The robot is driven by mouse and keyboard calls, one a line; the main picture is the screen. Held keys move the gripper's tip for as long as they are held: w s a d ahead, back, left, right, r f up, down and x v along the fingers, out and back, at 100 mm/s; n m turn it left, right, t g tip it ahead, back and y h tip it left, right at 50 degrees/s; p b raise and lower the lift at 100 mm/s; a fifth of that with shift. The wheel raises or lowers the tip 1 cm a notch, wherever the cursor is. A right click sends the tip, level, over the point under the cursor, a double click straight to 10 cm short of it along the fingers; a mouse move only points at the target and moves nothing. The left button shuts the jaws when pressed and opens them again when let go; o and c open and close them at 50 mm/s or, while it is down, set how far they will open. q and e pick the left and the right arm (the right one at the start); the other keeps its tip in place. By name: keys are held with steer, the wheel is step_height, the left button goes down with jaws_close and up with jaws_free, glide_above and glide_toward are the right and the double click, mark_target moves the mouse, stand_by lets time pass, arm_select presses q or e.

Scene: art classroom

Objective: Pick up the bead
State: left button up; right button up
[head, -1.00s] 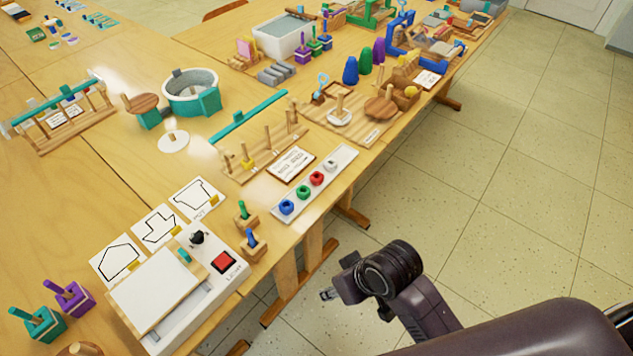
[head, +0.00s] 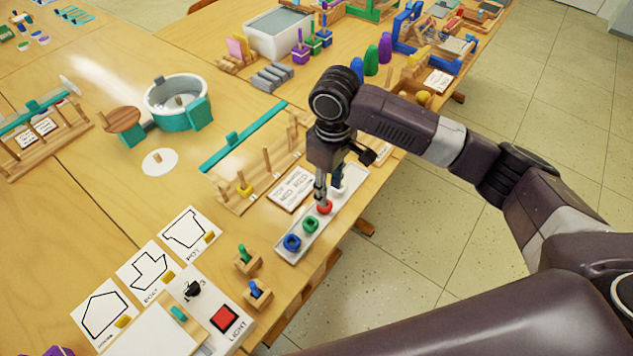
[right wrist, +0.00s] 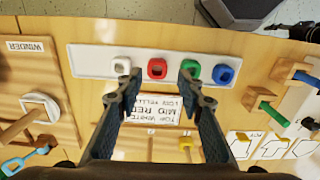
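A white tray (head: 283,250) near the table's right edge holds a row of beads: blue (head: 292,242), green (head: 310,223), red (head: 324,207) and white (right wrist: 122,67). My right gripper (head: 328,189) points down over the tray's far half. In the right wrist view my right gripper (right wrist: 159,78) is open and empty. Its fingertips appear either side of the red bead (right wrist: 157,69), nearer the camera; contact cannot be told. The arm partly hides the white bead in the head view. My left gripper is not in view.
A wooden peg rack (head: 262,186) with a yellow bead (head: 245,190) stands left of the tray. A printed card (head: 291,189) lies between them. Two small wooden blocks with pegs, a red-button panel (head: 224,319) and shape cards are at the front.

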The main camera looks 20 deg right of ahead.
mark_target(330, 207)
steer(key=shift+s+d+f, duration=0.1)
steer(key=shift+s+f, duration=0.05)
steer(key=shift+f, duration=0.25)
steer(key=shift+s+d+f, duration=0.1)
steer(key=shift+s+f, duration=0.05)
steer(key=shift+f, duration=0.25)
step_height(330, 207, down, 3)
steer(key=shift+w+d+r+p, duration=0.1)
steer(key=shift+r+p, duration=0.1)
steer(key=shift+p, duration=0.2)
steer(key=shift+w+f, duration=0.2)
steer(key=shift+f, duration=0.9)
steer(key=shift+s+f, duration=0.1)
steer(key=shift+f, duration=0.1)
steer(key=c, duration=0.5)
steer(key=shift+c, duration=0.2)
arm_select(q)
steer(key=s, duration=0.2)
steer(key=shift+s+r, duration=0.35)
arm_select(e)
steer(key=shift+r, duration=0.15)
